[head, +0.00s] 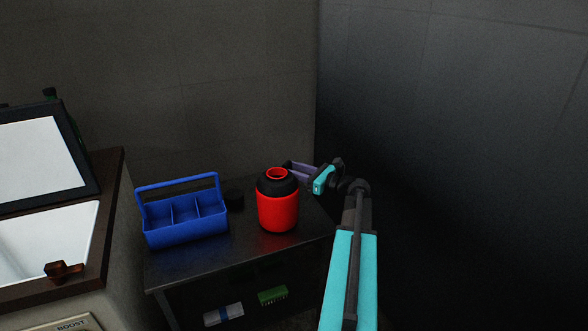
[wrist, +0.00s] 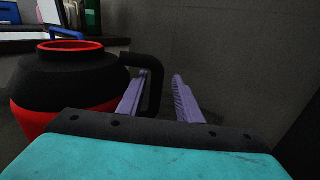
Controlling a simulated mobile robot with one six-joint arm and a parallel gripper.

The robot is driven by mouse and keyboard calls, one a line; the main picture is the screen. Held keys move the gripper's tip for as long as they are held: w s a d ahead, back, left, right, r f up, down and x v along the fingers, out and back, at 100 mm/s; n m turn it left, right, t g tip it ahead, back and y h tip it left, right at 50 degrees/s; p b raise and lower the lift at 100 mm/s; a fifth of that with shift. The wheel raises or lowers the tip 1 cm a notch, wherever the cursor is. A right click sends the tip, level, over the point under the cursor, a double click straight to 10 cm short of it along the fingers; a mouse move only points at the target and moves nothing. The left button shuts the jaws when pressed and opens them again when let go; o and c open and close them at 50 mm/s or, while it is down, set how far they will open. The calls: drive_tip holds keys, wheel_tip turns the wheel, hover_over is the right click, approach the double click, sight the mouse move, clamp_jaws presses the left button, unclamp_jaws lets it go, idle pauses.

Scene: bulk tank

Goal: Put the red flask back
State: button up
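The red flask (head: 278,211) stands upright on the dark metal table (head: 185,267). It has a black shoulder and a red-rimmed open top. In the wrist view the flask (wrist: 75,75) fills the left side, with its black handle (wrist: 155,88) pointing right. My gripper (head: 289,167) reaches in from the right, at the far right side of the flask in the head view. In the wrist view my gripper (wrist: 160,76) has its purple fingers apart, with the handle showing in the gap, nearer the left finger. I cannot tell whether they touch.
A blue divided caddy (head: 187,220) stands left of the flask, with a small dark round object (head: 234,200) between them. A green brush (head: 272,295) and a white-and-blue item (head: 223,314) lie below the tabletop. Walls close in behind and right.

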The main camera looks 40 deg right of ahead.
drive_tip(key=shift+s+r, duration=0.1)
drive_tip(key=p+v, duration=0.1)
drive_tip(key=v, duration=1.1)
drive_tip(key=shift+p, duration=0.3)
idle(0.6)
